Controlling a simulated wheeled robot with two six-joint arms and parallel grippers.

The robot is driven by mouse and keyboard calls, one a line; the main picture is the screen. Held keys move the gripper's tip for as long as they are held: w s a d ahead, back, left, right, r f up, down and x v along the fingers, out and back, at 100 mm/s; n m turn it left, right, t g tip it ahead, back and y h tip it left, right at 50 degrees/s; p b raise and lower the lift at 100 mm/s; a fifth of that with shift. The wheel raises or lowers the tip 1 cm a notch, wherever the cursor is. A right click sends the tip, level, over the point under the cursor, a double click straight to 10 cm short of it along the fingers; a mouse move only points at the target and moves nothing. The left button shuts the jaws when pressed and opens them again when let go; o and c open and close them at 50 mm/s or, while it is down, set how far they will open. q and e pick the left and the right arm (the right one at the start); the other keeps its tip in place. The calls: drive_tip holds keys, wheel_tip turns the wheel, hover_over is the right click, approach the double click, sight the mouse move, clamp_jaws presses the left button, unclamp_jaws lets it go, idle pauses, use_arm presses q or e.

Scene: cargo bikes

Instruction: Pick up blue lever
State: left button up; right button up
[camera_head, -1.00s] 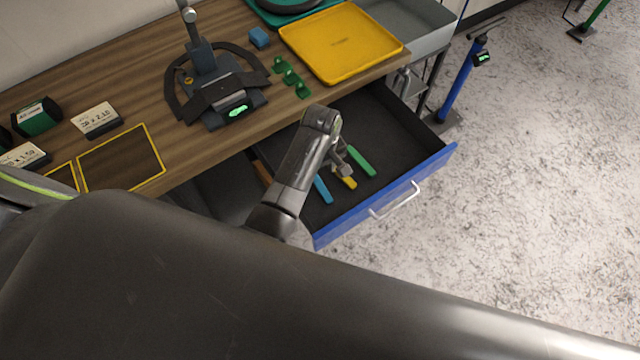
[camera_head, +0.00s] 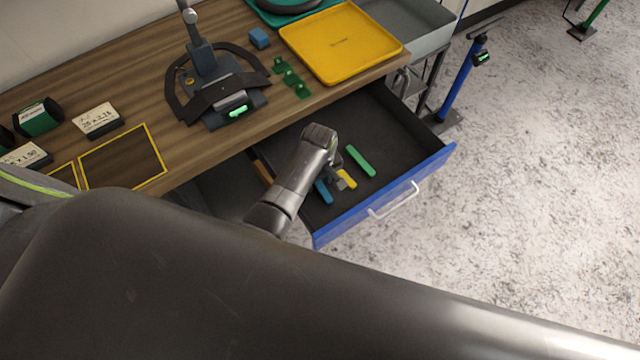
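The blue lever (camera_head: 323,192) lies in the open drawer, partly hidden by my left arm. My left gripper (camera_head: 337,184) points down into the drawer, between the blue lever and the yellow lever (camera_head: 347,179). The wrist hides most of the gripper, so its opening is unclear, and I cannot tell whether it touches either lever. A green lever (camera_head: 360,161) lies to the right of the yellow one. An orange lever (camera_head: 263,172) lies at the drawer's left side. My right gripper is out of view.
The blue-fronted drawer (camera_head: 385,202) is pulled out below the wooden bench (camera_head: 150,75). The bench holds a yellow tray (camera_head: 340,43), a dark clamp fixture (camera_head: 215,85) and small green parts (camera_head: 291,78).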

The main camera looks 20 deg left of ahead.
use_arm(q)
clamp_jaws()
drive_tip(key=shift+r, duration=0.1)
